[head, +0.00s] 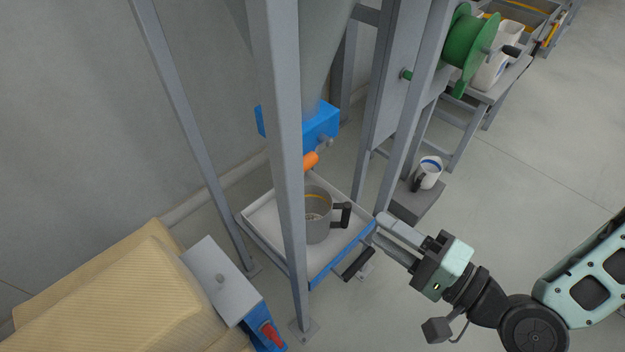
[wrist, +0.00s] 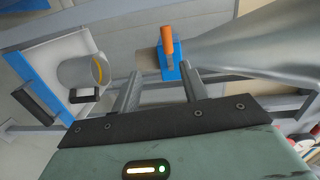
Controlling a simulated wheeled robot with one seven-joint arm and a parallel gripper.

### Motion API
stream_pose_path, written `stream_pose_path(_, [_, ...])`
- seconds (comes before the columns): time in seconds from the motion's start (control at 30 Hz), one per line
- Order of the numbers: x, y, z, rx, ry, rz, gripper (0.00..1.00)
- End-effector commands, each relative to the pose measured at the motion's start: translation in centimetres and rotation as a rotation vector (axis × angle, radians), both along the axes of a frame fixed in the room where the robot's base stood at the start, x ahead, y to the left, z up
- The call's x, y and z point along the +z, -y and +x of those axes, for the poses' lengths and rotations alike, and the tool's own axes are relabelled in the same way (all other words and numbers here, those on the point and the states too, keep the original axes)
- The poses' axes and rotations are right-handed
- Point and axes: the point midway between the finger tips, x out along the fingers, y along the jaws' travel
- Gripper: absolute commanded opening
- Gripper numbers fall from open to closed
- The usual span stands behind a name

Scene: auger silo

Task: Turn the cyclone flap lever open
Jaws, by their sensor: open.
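The orange lever handle (head: 311,160) sits on the blue flap housing (head: 320,128) at the bottom of the grey cone (head: 300,60). A steel post hides part of the housing in the head view. In the wrist view the orange handle (wrist: 167,42) lies across the blue housing (wrist: 172,72) at the cone's narrow end. My gripper (head: 379,228) is open and empty, at the right edge of the tray, lower and to the right of the lever. In the wrist view the finger tips (wrist: 160,70) point towards the housing, apart from the lever.
A grey cup (head: 318,228) with a black handle stands on a blue-edged tray (head: 268,218) below the lever. Steel posts (head: 280,150) frame the cone. A white jug (head: 430,172) stands on a grey block behind. A red lever (head: 270,335) is at lower left.

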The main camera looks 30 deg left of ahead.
Motion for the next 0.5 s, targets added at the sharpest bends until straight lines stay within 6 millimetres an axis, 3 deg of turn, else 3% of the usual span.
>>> stream_pose_path(0.27, [0.2,-1.3,0.8,-0.045,-0.035,0.076,0.44])
stream_pose_path(0.5, [0.5,-5.8,2.0,-0.043,-0.034,0.074,0.44])
